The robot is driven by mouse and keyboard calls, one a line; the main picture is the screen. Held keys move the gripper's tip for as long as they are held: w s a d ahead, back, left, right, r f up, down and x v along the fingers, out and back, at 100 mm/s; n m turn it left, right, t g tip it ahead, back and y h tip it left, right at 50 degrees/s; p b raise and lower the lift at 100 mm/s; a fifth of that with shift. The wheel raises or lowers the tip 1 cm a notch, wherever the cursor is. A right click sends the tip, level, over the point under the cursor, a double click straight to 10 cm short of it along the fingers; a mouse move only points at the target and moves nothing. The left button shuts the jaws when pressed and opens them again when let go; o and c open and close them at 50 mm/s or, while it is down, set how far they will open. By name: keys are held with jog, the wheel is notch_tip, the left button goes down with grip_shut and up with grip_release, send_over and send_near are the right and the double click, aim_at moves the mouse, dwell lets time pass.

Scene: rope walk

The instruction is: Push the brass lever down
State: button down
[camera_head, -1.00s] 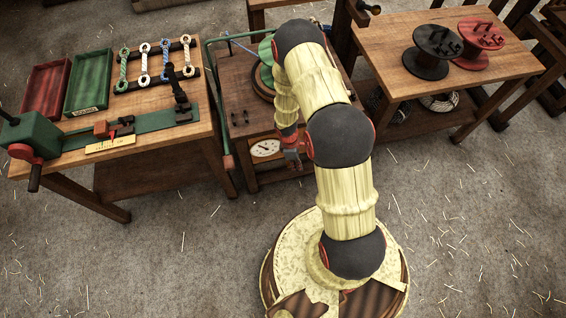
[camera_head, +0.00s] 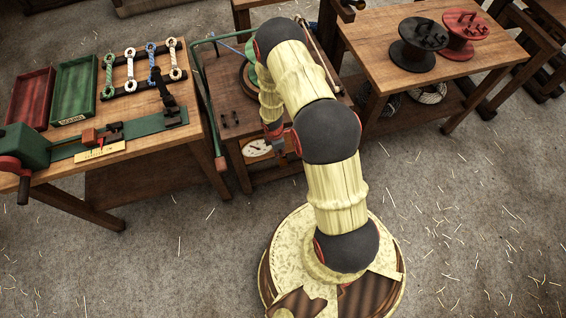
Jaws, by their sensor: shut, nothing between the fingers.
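I cannot make out the brass lever for certain. A thin tan bar (camera_head: 318,55) slants beside my arm over the middle bench (camera_head: 226,90), and I cannot tell whether it is the lever. My arm covers much of that bench. My gripper (camera_head: 277,142) points down at the bench's front edge, right of a white round dial (camera_head: 257,147). It is small and partly hidden by my arm. It looks shut, with nothing seen in it.
A green pipe frame (camera_head: 207,105) runs along the bench's left side. The left bench (camera_head: 150,150) carries trays, rope samples and a green vise. The right table (camera_head: 385,80) carries a black spool (camera_head: 420,45) and a red spool (camera_head: 465,35). The floor in front is clear except for straw.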

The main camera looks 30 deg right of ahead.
aim_at(281, 163)
jog(key=shift+s+d+f+b, duration=0.1)
jog(key=shift+d+f+b, duration=0.1)
jog(key=shift+f+b, duration=1.35)
jog(key=shift+d+f+b, duration=0.15)
jog(key=shift+f+b, duration=1.1)
jog(key=shift+f, duration=0.55)
notch_tip(281, 163, down, 3)
jog(key=shift+f+b, duration=0.15)
jog(key=shift+b, duration=1.1)
jog(key=shift+r, duration=0.3)
jog(key=a, duration=0.1)
jog(key=a+p, duration=0.1)
jog(key=a+r, duration=0.1)
jog(key=shift+w+p, duration=0.35)
jog(key=shift+w, duration=0.05)
notch_tip(281, 163, up, 12)
jog(key=a, duration=0.1)
jog(key=shift+w, duration=0.2)
